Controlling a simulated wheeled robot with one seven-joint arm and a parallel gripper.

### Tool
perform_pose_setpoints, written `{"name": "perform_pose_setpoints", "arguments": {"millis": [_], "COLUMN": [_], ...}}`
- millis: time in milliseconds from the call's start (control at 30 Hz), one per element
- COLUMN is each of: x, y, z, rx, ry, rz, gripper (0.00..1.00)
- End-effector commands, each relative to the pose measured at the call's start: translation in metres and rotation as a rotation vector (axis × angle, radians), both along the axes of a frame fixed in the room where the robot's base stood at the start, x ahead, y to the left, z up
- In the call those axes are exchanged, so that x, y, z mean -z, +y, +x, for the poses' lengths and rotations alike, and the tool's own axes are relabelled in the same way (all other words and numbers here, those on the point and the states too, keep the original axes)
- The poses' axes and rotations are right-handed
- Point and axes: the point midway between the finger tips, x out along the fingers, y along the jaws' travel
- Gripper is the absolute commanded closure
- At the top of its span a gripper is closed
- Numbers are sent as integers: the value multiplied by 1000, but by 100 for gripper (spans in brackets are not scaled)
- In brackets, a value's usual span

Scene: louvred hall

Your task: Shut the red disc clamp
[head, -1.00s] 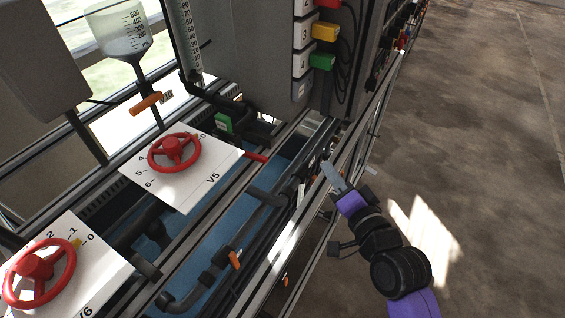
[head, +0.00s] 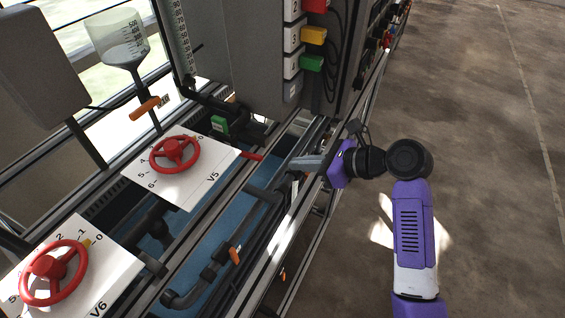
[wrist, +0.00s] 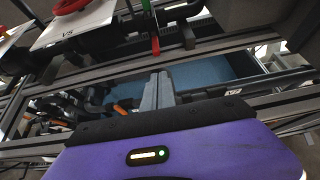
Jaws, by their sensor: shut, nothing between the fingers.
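A red lever handle (head: 251,157), the likeliest part of the red disc clamp, sticks out beside the V5 plate in the head view; no disc shows clearly. The handle also shows in the wrist view (wrist: 155,45), beyond the fingertips and pointing down in the picture. My gripper (head: 294,163) is shut and empty, to the right of the handle and apart from it, over the rail side of the rig. In the wrist view its closed fingers (wrist: 160,77) point towards the handle's side of the frame.
Red handwheels stand on the white V5 plate (head: 207,182) and V6 plate (head: 116,268). A metal rail (head: 226,202) and dark pipes run over a blue trough (head: 205,225). A grey cabinet (head: 235,65) stands behind. Open floor (head: 490,180) lies right.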

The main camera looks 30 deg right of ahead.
Motion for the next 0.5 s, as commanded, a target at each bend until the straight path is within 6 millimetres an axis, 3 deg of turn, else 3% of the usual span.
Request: {"name": "perform_pose_setpoints", "arguments": {"millis": [500], "x": [39], "y": [41], "z": [56], "rx": [-1], "ry": [-2], "rz": [-2], "gripper": [100]}}
